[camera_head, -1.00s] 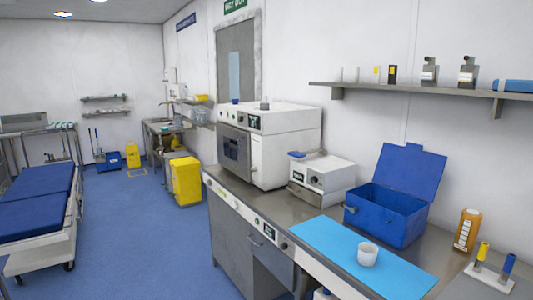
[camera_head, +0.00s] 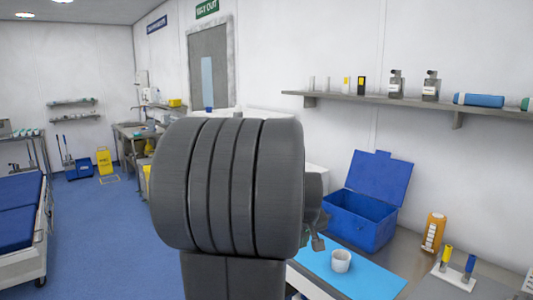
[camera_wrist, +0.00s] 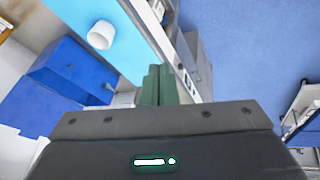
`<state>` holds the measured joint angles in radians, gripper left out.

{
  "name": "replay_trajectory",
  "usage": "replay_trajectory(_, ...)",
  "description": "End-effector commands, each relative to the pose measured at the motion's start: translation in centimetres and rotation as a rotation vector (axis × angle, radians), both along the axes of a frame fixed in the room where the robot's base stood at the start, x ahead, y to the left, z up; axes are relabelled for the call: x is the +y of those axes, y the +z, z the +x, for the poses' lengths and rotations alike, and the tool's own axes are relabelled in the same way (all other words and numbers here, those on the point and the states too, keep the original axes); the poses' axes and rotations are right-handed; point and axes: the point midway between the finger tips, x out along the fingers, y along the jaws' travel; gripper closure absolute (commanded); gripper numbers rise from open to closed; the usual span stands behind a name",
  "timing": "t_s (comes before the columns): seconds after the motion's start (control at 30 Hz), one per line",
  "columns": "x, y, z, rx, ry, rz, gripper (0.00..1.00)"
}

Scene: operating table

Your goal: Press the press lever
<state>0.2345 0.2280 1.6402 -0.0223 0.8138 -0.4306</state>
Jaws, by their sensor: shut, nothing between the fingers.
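No part is plainly recognisable as the press lever in the current views. The small white machine with a blue handle on top, seen earlier beside the large white machine, is now hidden behind my arm in the head view. Two pump-topped dispensers (camera_head: 396,86) stand on the wall shelf. My gripper (camera_head: 318,243) shows at the right of my dark arm, above the counter and near the blue mat's left end. In the wrist view its two dark green fingers (camera_wrist: 159,85) are close together, shut and empty.
A white cup (camera_head: 341,261) stands on the light blue mat (camera_head: 365,285). An open blue box (camera_head: 360,220) is behind it. An orange-brown bottle (camera_head: 434,232) and a stand with yellow and blue-handled items (camera_head: 458,270) are to the right. The floor (camera_head: 100,230) at left is clear.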

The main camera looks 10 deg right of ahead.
Motion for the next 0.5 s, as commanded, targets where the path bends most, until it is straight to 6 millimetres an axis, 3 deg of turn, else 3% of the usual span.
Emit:
replay_trajectory(0.03, -2.1, 2.1, 2.7, -0.028, 0.008, -0.027, 1.0)
replay_trajectory(0.2, -8.2, 6.4, 9.1, -0.105, 0.049, -0.124, 1.0)
replay_trajectory(0.33, -11.5, 8.3, 11.9, -0.141, 0.07, -0.179, 1.0)
replay_trajectory(0.5, -13.3, 9.2, 13.2, -0.16, 0.082, -0.212, 1.0)
